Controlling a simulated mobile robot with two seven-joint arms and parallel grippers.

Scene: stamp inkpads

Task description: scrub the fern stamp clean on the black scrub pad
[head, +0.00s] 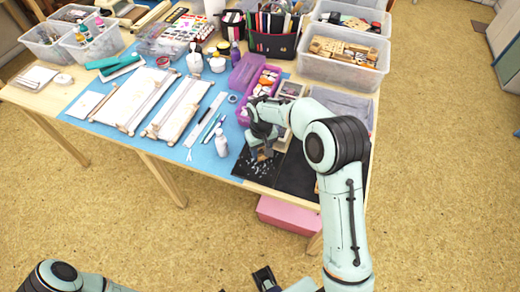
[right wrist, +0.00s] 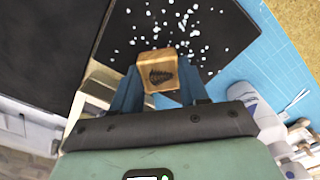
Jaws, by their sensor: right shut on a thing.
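The fern stamp (right wrist: 161,69) is a small wooden block with a dark fern picture on the face toward the right wrist camera. My right gripper (head: 264,150) is shut on it, with a blue finger on each side. The black scrub pad (head: 247,171) lies at the table's front edge, strewn with white specks. It also shows in the right wrist view (right wrist: 150,12), under and beyond the stamp. Whether the stamp touches the pad is hidden. A dark part at the bottom middle of the head view may be my left gripper (head: 265,277); its jaws are unclear.
Another dark mat (head: 297,172) lies right of the pad. A white bottle (head: 221,143) stands left of the pad on the blue mat (head: 207,161). A purple tray (head: 244,75) and clear bins (head: 343,68) stand behind. A pink box (head: 287,215) is below the table edge.

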